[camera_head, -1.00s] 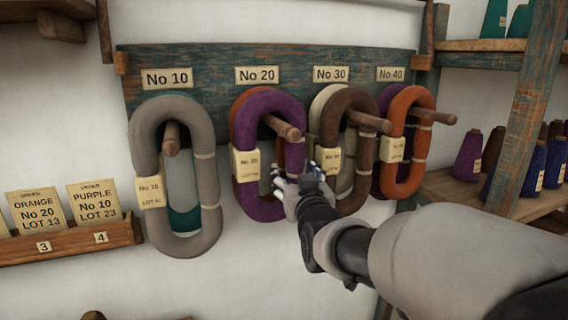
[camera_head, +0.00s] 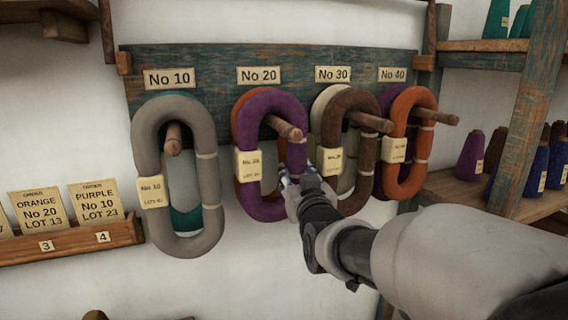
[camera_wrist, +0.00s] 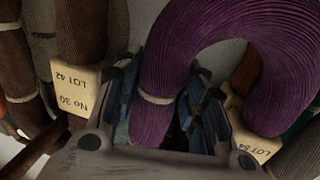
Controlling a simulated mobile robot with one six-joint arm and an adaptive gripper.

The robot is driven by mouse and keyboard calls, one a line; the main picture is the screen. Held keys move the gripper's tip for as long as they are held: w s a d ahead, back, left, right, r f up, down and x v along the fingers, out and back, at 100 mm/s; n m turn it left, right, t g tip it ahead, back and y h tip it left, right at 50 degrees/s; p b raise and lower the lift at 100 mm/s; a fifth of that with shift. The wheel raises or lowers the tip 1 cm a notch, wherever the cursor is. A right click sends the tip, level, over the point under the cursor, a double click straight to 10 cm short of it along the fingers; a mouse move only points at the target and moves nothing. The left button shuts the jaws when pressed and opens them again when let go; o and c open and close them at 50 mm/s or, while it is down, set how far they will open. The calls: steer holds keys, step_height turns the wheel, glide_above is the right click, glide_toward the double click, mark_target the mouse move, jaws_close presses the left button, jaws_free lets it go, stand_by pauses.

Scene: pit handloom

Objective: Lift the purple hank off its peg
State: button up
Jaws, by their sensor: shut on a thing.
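The purple hank (camera_head: 297,152) hangs as a loop on the wooden peg (camera_head: 288,131) under the No 20 sign. A pale tag (camera_head: 248,165) is tied on its left strand. My gripper (camera_head: 301,178) is at the lower part of its right strand. In the wrist view, the picture is upside down and the gripper fingers (camera_wrist: 164,98) stand on both sides of one purple strand (camera_wrist: 152,112), closed on it below its pale tie. The peg is not clearly seen there. An orange hank (camera_head: 236,118) shows partly behind the purple one.
The brown hank (camera_head: 332,180) hangs close to the right of my gripper, and its No 30 tag (camera_wrist: 75,92) is near a finger. The orange hank under No 40 (camera_head: 425,100) is further right. A grey hank (camera_head: 146,130) hangs left. Pegs stick outward.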

mark_target(301, 147)
steer(key=shift+s+d+r, duration=0.1)
steer(key=shift+s+r, duration=0.05)
steer(key=shift+r, duration=0.35)
steer(key=r+p, duration=0.1)
steer(key=r, duration=0.2)
steer(key=r+p, duration=0.1)
steer(key=r, duration=0.2)
steer(key=shift+s+d+r, duration=0.1)
steer(key=shift+s+r, duration=0.1)
steer(key=shift+r, duration=0.1)
steer(key=s+d+p, duration=0.1)
steer(key=s+d, duration=0.2)
steer(key=s, duration=0.6)
steer(key=s+d, duration=0.4)
steer(key=s, duration=0.4)
steer(key=shift+s+d+f+p, duration=0.2)
steer(key=shift+s+f+p, duration=0.1)
steer(key=shift+s+p, duration=0.05)
steer(key=shift+w, duration=0.1)
